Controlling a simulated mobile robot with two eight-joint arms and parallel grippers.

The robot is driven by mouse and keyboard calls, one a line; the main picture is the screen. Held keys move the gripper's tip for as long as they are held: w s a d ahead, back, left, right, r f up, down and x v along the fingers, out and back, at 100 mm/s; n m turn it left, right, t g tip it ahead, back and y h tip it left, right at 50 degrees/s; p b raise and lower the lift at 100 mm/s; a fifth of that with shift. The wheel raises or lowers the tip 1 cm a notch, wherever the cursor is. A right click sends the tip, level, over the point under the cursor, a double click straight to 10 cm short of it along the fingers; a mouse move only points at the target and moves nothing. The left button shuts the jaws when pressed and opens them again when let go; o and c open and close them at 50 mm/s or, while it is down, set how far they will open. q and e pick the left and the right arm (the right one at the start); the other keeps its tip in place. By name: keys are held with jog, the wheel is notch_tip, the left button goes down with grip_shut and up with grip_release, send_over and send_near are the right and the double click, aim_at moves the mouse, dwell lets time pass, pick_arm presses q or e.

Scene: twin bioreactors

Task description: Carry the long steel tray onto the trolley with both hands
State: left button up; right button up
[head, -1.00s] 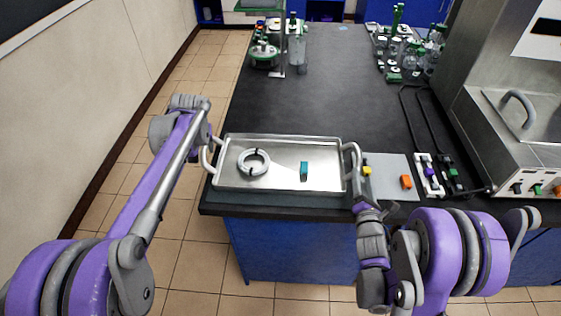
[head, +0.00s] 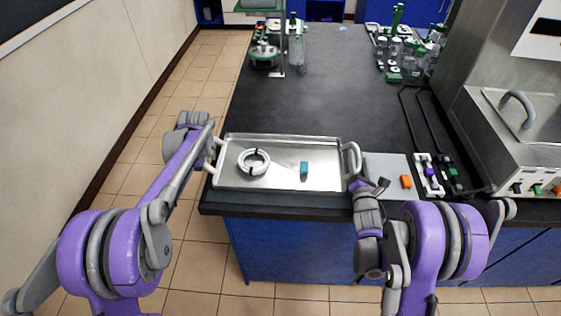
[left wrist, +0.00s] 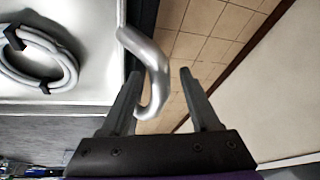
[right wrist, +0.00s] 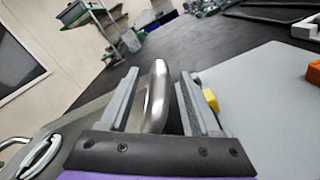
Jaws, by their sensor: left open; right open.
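The long steel tray (head: 325,150) lies level on the near end of the dark bench, with a raised handle at each short end. A coiled white hose (head: 254,161) and a small teal block (head: 304,168) lie in it. My left gripper (left wrist: 160,80) is open at the tray's left handle (left wrist: 155,60), whose curved bar shows between the fingers, closer to the left one in the picture. My right gripper (right wrist: 160,75) is open, with the right handle (right wrist: 157,95) between its fingers. Neither is closed on a handle. I see no trolley.
A grey panel (head: 385,164) with an orange piece (head: 406,181) lies right of the tray; a yellow piece (right wrist: 210,100) shows beside my right fingers. Glassware stands far back. A steel machine (head: 520,120) stands at right. Tiled floor is clear on the left.

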pick_arm(q)
jog(key=shift+x, duration=1.5)
pick_arm(e)
jog(key=shift+w+d, duration=0.1)
jog(key=shift+w, duration=1.4)
pick_arm(q)
grip_shut()
pick_arm(e)
grip_shut()
pick_arm(q)
jog(key=shift+r, duration=0.1)
